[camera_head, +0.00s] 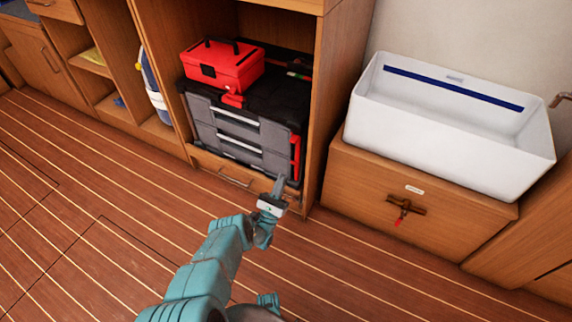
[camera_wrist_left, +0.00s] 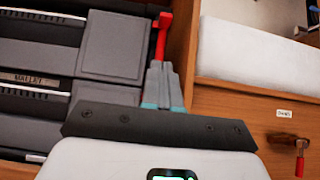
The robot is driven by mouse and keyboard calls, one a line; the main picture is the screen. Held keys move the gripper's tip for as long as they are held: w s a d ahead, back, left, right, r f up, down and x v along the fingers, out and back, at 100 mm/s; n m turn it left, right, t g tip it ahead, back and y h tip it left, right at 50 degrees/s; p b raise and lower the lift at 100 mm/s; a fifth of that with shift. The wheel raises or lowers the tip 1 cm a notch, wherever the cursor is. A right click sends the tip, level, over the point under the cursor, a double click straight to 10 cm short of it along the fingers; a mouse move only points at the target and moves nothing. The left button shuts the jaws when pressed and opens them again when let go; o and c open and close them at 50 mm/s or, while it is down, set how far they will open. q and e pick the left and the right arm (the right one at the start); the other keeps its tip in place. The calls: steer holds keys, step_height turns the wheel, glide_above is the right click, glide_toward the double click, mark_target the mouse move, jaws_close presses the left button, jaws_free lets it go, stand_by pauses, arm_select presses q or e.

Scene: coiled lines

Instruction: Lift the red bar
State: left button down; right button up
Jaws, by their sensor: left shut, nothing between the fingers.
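The red bar (camera_head: 296,158) is a narrow upright bar at the right front edge of the grey and black tool chest (camera_head: 240,138), which stands inside a wooden cabinet. In the left wrist view the red bar (camera_wrist_left: 161,38) rises just beyond my fingertips, with a bent top. My left gripper (camera_head: 279,184) is shut and empty, just below and left of the bar in the head view. In the left wrist view its fingertips (camera_wrist_left: 161,68) overlap the bar's lower end, so I cannot tell whether they touch.
A red toolbox (camera_head: 222,66) sits on the chest. The cabinet's right wall (camera_head: 334,105) is close beside the bar. A white basin (camera_head: 445,125) stands on a wooden unit with a red-tipped valve (camera_head: 404,208). The striped floor (camera_head: 90,200) at left is clear.

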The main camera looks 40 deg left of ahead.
arm_select(q)
steer(key=shift+v, duration=1.2)
